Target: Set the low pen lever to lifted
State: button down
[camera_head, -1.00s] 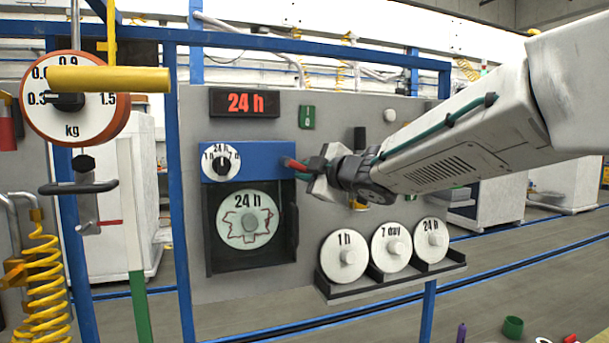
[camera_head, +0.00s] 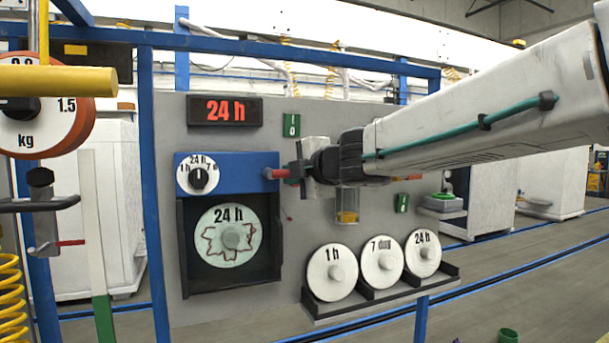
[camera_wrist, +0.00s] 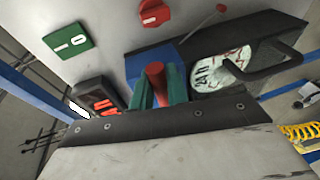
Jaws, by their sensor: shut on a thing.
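My gripper (camera_head: 286,174) is at the upper right edge of the chart recorder (camera_head: 184,240), beside its blue top panel (camera_head: 250,165). Its green fingers are shut on a red cylindrical handle (camera_head: 274,174), also visible in the wrist view (camera_wrist: 155,74). I cannot tell whether this handle is the low pen lever. A thin lever with a red tip (camera_wrist: 221,8) stands out at the recorder in the wrist view, apart from the fingers. The recorder holds a round 24 h chart (camera_head: 208,248).
Chart discs (camera_head: 328,290) sit in a black rack at the lower right. A red knob (camera_wrist: 150,14) and a green switch plate (camera_wrist: 68,42) are near my gripper in the wrist view. A kg gauge (camera_head: 50,138) and a black bar handle (camera_head: 40,204) stand at the left.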

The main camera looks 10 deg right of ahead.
jog(key=c, duration=1.4)
grip_release()
jog(key=v, duration=0.7)
jog(key=shift+s+d+r, duration=0.1)
jog(key=shift+s+d, duration=0.05)
jog(key=shift+s, duration=0.2)
